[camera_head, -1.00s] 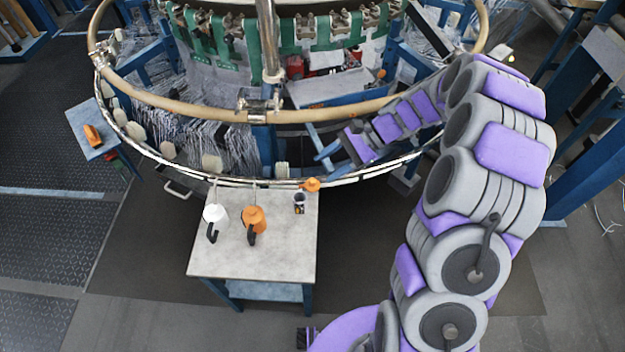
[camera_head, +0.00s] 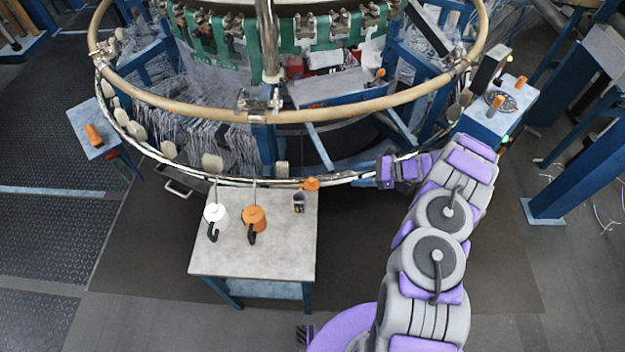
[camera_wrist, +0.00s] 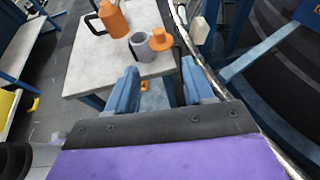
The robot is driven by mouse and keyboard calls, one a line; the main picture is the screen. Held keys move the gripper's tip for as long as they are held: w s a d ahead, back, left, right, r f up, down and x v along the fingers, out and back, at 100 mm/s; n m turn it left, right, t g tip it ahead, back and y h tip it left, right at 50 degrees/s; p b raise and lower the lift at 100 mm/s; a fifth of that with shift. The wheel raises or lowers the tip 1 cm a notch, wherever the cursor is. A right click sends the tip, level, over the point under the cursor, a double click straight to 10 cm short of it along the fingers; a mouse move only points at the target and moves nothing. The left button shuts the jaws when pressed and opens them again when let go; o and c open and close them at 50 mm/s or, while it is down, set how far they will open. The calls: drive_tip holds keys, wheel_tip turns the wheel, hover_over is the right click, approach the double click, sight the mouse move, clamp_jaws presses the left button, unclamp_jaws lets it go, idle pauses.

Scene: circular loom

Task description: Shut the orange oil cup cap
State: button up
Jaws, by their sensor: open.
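The grey oil cup (camera_head: 299,204) stands upright on the right part of the pale table. Its orange cap (camera_head: 311,184) sits beside and behind the cup's rim, swung open. In the wrist view the cup (camera_wrist: 148,50) shows its open mouth, and the orange cap (camera_wrist: 161,40) is to its right. My gripper (camera_wrist: 159,67) is open and empty, with its blue fingers apart below the cup and cap in that view.
An orange oil can (camera_head: 254,219) and a white can (camera_head: 216,217) stand left on the same table (camera_head: 270,262). The loom's metal ring (camera_head: 345,181) runs along the table's back edge. The table's front is clear. A blue stand (camera_head: 492,122) is at right.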

sight(312, 180)
drive_tip(key=b+x, duration=0.2)
drive_tip(key=x, duration=1.5)
drive_tip(key=shift+a+f, duration=0.1)
drive_tip(key=shift+a, duration=0.05)
drive_tip(key=shift+c, duration=0.2)
clamp_jaws()
